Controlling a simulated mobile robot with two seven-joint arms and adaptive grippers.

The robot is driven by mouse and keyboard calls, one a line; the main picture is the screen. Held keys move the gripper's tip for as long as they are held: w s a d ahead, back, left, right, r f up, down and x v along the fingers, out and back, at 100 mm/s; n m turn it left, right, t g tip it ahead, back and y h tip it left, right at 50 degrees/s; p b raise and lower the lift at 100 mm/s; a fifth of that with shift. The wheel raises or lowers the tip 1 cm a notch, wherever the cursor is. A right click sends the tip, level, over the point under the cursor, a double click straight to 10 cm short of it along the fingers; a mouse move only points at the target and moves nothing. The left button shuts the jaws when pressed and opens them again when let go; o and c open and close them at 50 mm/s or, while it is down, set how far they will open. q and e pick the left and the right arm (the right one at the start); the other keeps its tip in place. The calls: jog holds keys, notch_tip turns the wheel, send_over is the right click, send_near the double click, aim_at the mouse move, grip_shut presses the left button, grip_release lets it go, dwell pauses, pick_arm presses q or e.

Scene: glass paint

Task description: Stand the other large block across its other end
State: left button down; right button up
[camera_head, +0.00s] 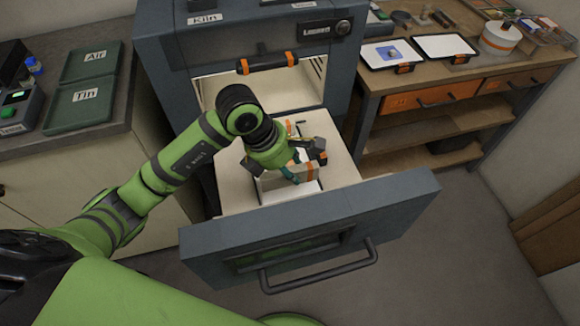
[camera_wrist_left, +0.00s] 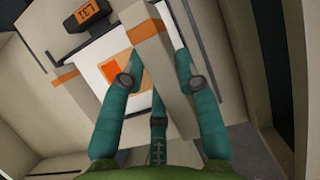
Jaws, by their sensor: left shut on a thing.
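My left gripper (camera_head: 292,170) is over the pulled-out kiln drawer, its teal fingers shut on a large beige block. The held block (camera_wrist_left: 170,85) has an orange band and runs between the fingers in the left wrist view. Another beige block with an orange band (camera_wrist_left: 66,80) is at the left of that view. Between them lies a white sheet (camera_wrist_left: 93,75) with an orange piece (camera_wrist_left: 110,70) on it, partly hidden by the held block and fingers. I cannot tell whether the held block touches the surface below. My right gripper is not in view.
A dark block with an orange label (camera_wrist_left: 88,14) sits beyond the sheet. The kiln drawer front (camera_head: 400,205) stands nearest me, and the kiln opening (camera_head: 310,80) is behind. A wooden bench (camera_head: 500,70) stands right, a counter with green trays (camera_head: 80,105) left.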

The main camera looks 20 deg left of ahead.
pick_arm(q)
notch_tip(320, 180, down, 3)
jog(key=shift+s+r+b, duration=0.1)
jog(key=shift+r+b, duration=0.05)
jog(key=shift+b, duration=0.65)
notch_tip(320, 180, down, 2)
jog(key=shift+b, duration=0.8)
jog(key=shift+f+b, duration=0.55)
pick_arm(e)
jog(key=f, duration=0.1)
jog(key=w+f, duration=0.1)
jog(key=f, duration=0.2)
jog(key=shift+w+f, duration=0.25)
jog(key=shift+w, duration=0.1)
pick_arm(q)
jog(key=shift+w+d+f, duration=0.1)
jog(key=shift+w+d, duration=0.05)
jog(key=shift+w, duration=0.05)
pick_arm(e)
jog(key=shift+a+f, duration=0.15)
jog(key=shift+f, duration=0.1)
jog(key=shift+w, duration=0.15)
pick_arm(q)
jog(key=c, duration=0.8)
grip_release()
jog(key=shift+c, duration=0.2)
